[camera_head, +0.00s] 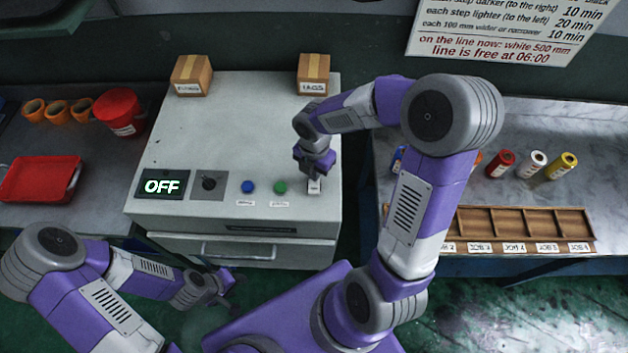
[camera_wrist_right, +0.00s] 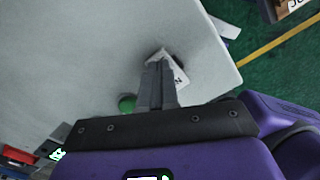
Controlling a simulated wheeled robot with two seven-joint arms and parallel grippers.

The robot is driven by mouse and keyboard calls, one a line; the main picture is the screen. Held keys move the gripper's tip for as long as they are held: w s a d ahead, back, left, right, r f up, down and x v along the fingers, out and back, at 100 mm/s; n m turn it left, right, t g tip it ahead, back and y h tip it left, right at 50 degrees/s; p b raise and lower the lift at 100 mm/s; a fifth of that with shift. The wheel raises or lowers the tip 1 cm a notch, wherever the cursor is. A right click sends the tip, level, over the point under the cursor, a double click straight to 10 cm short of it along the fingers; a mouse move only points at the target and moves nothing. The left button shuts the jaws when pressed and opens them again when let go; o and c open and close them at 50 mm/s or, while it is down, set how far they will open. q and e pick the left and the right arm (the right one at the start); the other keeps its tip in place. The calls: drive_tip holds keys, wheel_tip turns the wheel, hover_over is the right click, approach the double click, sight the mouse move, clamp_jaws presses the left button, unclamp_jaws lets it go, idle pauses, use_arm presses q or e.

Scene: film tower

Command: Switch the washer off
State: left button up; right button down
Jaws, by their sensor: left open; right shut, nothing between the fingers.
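The washer (camera_head: 220,130) is a pale grey cabinet, and its display (camera_head: 162,186) reads OFF. Its sloping front carries a black knob (camera_head: 209,183), a blue button (camera_head: 248,186), a green button (camera_head: 280,187) and a small white switch (camera_head: 314,187). My right gripper (camera_head: 315,172) is shut and empty, with its tips right at the white switch. In the right wrist view the shut fingers (camera_wrist_right: 157,88) cover part of the switch plate (camera_wrist_right: 172,68); I cannot tell whether they touch it. My left gripper (camera_head: 228,283) is open and empty, low in front of the washer drawer (camera_head: 236,252).
Two cardboard boxes stand on the washer's back edge, one left (camera_head: 192,76) and one right (camera_head: 313,74). A red tray (camera_head: 40,185) and red bucket (camera_head: 119,111) are on the left table. The right bench holds a wooden sorting rack (camera_head: 515,222) and coloured rolls (camera_head: 532,164).

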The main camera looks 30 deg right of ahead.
wheel_tip(320, 180, up, 6)
drive_tip(key=p, duration=0.6)
drive_tip(key=shift+r, duration=0.25)
drive_tip(key=shift+f, duration=0.1)
